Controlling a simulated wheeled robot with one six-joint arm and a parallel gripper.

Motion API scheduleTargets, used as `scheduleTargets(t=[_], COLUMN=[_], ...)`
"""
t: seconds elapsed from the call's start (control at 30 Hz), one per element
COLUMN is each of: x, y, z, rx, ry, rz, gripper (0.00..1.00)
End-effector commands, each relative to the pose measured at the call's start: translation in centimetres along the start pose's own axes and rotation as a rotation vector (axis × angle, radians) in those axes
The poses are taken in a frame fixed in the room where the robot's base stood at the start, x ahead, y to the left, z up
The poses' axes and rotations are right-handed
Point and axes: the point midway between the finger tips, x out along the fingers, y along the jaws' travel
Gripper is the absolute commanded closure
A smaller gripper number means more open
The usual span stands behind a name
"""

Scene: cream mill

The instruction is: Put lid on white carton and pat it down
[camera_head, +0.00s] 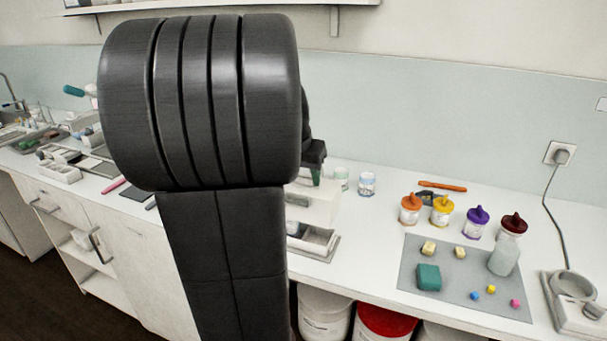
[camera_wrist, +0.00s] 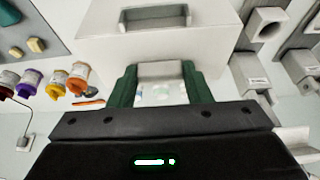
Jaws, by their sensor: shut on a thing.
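My gripper (camera_wrist: 160,72) has its green fingers shut on a small pale grey block-like piece (camera_wrist: 161,69). This piece looks like the grip of the lid, but I cannot tell where the lid ends and the carton begins. In the head view the carton (camera_head: 318,204) is on the counter, partly hidden behind my arm. My gripper (camera_head: 316,172) shows just above it, mostly hidden. Whether the lid is seated is not clear.
To the right are colour-capped jars (camera_head: 441,210) and a grey mat (camera_head: 410,270) with small blocks. Grey holders (camera_wrist: 265,25) flank the carton in the wrist view.

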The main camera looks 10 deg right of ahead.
Motion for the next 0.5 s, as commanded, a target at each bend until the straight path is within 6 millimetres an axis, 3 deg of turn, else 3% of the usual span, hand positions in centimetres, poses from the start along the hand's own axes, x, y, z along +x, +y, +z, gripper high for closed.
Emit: scheduleTargets(t=[0.5], x=[1.4], y=[0.0], z=[0.6], rx=[0.000], ry=[0.000], rz=[0.000], gripper=[0.89])
